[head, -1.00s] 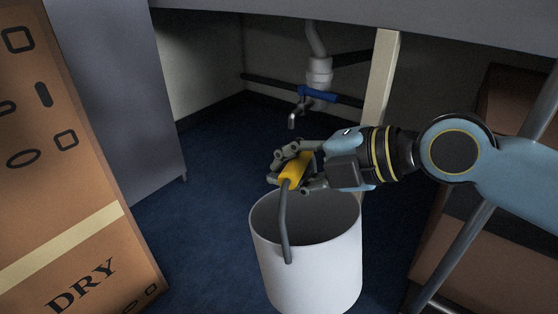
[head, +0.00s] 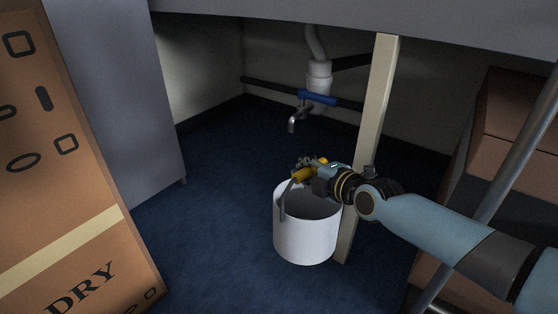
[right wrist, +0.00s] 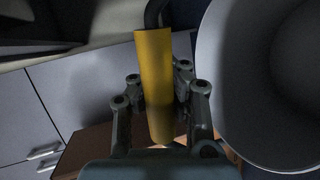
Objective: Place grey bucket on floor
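The light grey bucket (head: 306,235) is upright under the table beside the pale table leg, with its open top facing up. Its grey handle bar has a yellow grip (head: 303,175). My right gripper (head: 305,167) is closed around this yellow grip above the bucket's rim. In the right wrist view, the yellow grip (right wrist: 155,85) lies between the two fingers of my right gripper (right wrist: 158,100), and the bucket (right wrist: 225,70) is at the right. Whether the bucket's base touches the floor is hard to tell. My left gripper is not in view.
The dark blue floor (head: 220,250) is clear left of the bucket. A pale table leg (head: 372,130) stands just right of it. A pipe with a blue-handled tap (head: 317,97) is behind. A cardboard box (head: 70,200) stands at left and brown boxes (head: 510,120) at right.

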